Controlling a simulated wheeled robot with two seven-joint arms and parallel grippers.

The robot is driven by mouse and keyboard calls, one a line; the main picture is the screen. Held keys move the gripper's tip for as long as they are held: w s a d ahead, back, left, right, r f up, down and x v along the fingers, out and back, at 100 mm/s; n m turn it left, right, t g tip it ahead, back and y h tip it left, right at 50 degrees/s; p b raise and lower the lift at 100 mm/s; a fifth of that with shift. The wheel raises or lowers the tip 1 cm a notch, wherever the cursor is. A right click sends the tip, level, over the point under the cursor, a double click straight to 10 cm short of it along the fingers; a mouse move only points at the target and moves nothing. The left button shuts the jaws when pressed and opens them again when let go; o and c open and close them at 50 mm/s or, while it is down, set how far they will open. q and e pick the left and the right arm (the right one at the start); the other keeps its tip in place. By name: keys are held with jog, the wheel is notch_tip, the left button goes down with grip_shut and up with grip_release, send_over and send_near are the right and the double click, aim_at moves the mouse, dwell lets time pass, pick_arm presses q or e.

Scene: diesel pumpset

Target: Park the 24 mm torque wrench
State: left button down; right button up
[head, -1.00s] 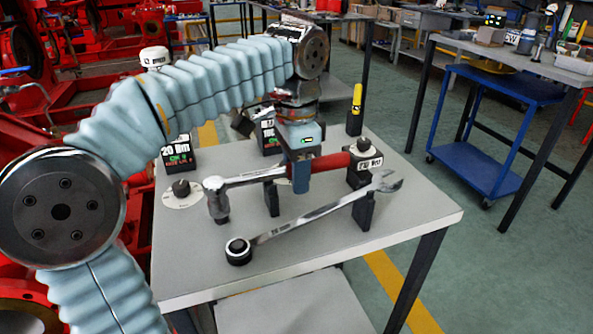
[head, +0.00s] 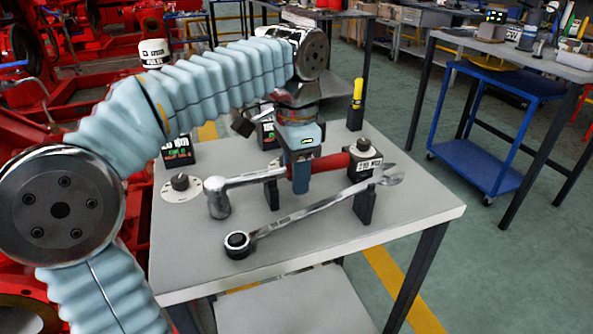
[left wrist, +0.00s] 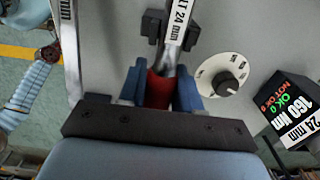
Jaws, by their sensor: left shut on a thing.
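The torque wrench has a chrome shaft (head: 243,180), a red grip (head: 331,163) and a head with a downward socket at its left end. My left gripper (head: 300,178) is shut on the red grip, fingers pointing down. In the left wrist view my gripper's blue fingers (left wrist: 160,90) clasp the grip, and the shaft, labelled 24 mm (left wrist: 180,20), runs between the prongs of a black fork (left wrist: 155,24). A black post (head: 271,195) stands under the shaft. I cannot tell whether the shaft rests on it. The right gripper is not in view.
A combination wrench (head: 310,211) lies in front, its open end by a black post (head: 365,207). Behind are a dial knob (head: 181,184), display boxes (head: 178,151), a labelled black block (head: 364,158) and a yellow-topped marker (head: 357,92). The table's front right (head: 420,208) is clear.

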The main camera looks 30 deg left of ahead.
pick_arm(q)
jog(key=shift+f, duration=0.2)
jog(key=c, duration=0.7)
grip_release()
notch_tip(320, 180, up, 14)
jog(key=p, duration=0.4)
jog(key=shift+s+f, duration=0.1)
